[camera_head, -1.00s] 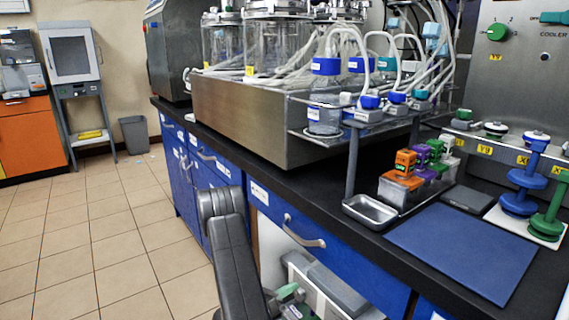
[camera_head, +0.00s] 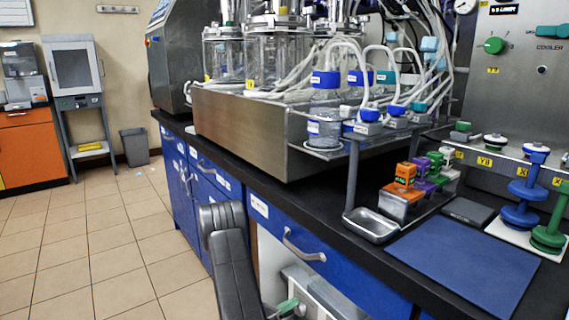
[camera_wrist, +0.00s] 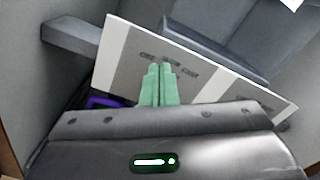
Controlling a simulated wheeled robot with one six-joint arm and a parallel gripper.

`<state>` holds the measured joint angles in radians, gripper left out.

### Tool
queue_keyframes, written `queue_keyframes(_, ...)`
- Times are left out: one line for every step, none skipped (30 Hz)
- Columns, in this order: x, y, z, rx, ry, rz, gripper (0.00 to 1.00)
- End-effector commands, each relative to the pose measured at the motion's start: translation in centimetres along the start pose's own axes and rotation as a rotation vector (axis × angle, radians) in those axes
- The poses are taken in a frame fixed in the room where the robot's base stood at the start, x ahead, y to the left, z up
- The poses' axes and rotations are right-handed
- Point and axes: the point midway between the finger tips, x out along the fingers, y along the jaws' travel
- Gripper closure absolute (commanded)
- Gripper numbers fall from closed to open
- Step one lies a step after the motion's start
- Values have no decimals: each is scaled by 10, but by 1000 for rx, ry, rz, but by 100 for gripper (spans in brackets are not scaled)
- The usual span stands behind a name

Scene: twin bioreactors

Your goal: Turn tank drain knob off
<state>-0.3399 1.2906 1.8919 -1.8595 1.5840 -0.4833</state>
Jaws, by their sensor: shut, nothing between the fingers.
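My gripper shows in the head view (camera_head: 288,306) at the bottom edge, low at the opening under the blue drawer. In the wrist view its two green fingers (camera_wrist: 160,72) are together with nothing between them, in front of a tilted pale panel (camera_wrist: 195,75) with dark lettering too blurred to read. A purple part (camera_wrist: 105,102) shows left of the fingers, partly hidden by my gripper's body. I cannot tell which part is the tank drain knob. A green knob (camera_head: 494,45) sits on the steel wall panel by the COOLER label, far from my gripper.
Above the opening is a drawer handle (camera_head: 303,248). The black bench holds a blue mat (camera_head: 460,258), a metal tray (camera_head: 371,225) and blue and green spool stands. Grey walls and a grey bar (camera_wrist: 70,38) surround my gripper.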

Motion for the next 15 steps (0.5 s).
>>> queue_keyframes(0,0,-2,-2,3,0,100)
queue_keyframes(0,0,-2,-2,3,0,100)
queue_keyframes(0,1,-2,-2,3,0,100)
queue_keyframes(0,1,-2,-2,3,0,100)
queue_keyframes(0,2,-2,-2,3,1,100)
queue_keyframes(0,2,-2,-2,3,1,100)
queue_keyframes(0,3,-2,-2,3,1,100)
queue_keyframes(0,3,-2,-1,3,1,100)
queue_keyframes(0,4,-2,-1,3,1,100)
queue_keyframes(0,5,-2,-1,3,1,100)
queue_keyframes(0,4,-2,-2,4,1,100)
queue_keyframes(0,4,-1,-2,4,1,100)
queue_keyframes(0,4,-1,-2,4,1,100)
queue_keyframes(0,4,0,-2,4,1,100)
queue_keyframes(0,4,1,-2,4,1,100)
